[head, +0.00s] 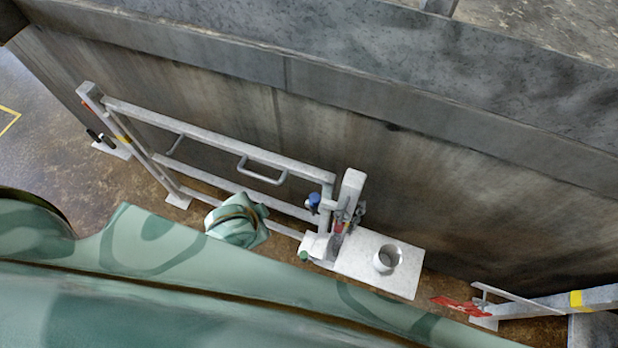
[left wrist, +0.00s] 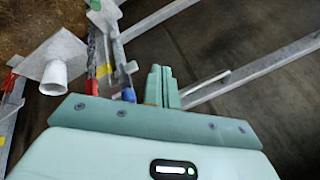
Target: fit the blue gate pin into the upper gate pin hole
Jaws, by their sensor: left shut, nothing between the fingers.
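The blue gate pin (head: 314,201) shows its blue part at the right end of the grey gate (head: 218,132), close to the upright post (head: 350,193). I cannot tell how deep it sits, and the upper pin hole cannot be made out. In the left wrist view a blue piece (left wrist: 128,95) shows just left of my left gripper (left wrist: 160,72), partly hidden by the gripper body. My left gripper is shut and empty, its fingers apart from the blue piece in the picture. My right gripper is not in view.
A pale plate with a white cup (head: 388,259) lies right of the post. Red pieces (left wrist: 91,87) hang near the post with a chain (left wrist: 92,52). The concrete wall (head: 400,170) runs close behind the gate. A red-marked bar (head: 545,304) stands at the lower right.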

